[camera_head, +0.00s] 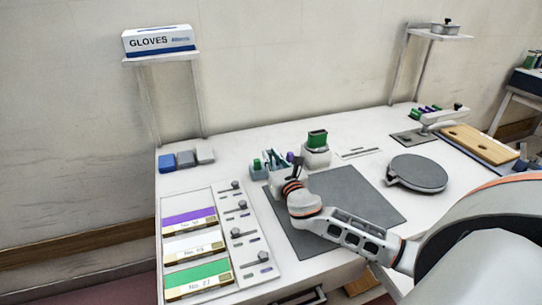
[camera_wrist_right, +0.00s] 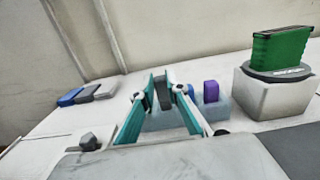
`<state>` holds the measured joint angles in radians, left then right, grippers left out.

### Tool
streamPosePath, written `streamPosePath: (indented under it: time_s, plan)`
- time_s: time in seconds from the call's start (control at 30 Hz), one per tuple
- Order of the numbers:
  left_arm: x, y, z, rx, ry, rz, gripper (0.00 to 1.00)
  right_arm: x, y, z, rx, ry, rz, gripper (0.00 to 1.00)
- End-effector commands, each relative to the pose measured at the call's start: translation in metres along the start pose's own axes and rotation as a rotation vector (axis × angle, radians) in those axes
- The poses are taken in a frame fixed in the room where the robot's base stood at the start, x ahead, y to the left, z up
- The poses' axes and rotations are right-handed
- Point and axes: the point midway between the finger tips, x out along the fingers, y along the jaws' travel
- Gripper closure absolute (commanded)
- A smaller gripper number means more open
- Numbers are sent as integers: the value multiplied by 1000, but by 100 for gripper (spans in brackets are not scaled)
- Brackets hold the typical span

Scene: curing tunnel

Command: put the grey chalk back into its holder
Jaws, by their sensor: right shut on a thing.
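My right gripper (camera_head: 276,161) has teal-sided fingers and is over the small pale blue holder (camera_head: 257,174) at the table's middle. In the right wrist view the gripper (camera_wrist_right: 163,82) is shut on a dark grey chalk (camera_wrist_right: 163,93), which stands roughly upright between the fingertips. Behind the fingers is the holder (camera_wrist_right: 217,113), with a purple chalk (camera_wrist_right: 210,91) standing in its right part. A green chalk (camera_head: 257,164) shows at the holder's left in the head view. The fingers hide the holder's middle, so I cannot tell whether the grey chalk touches it. My left gripper is not in view.
A green block on a white stand (camera_head: 316,158) is close to the right of the holder. A dark mat (camera_head: 355,195) lies in front. Blue and grey blocks (camera_head: 186,160) are at the back left, a panel of labelled cards (camera_head: 195,222) at the front left, and a round grey disc (camera_head: 416,172) further right.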

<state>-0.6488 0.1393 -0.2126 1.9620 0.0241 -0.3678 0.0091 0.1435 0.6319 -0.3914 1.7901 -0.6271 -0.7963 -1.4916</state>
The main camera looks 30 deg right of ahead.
Motion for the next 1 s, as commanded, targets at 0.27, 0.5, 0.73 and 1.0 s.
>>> streamPosePath:
  time_s: [0.27, 0.5, 0.73, 1.0]
  plan:
    - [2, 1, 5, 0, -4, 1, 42, 0, 0, -6, 1, 1, 0, 99]
    - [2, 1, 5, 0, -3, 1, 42, 0, 0, -6, 1, 1, 0, 76]
    - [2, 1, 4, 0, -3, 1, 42, 0, 0, -6, 1, 1, 0, 67]
    - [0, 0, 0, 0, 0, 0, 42, 0, 0, -2, 1, 0, 0, 67]
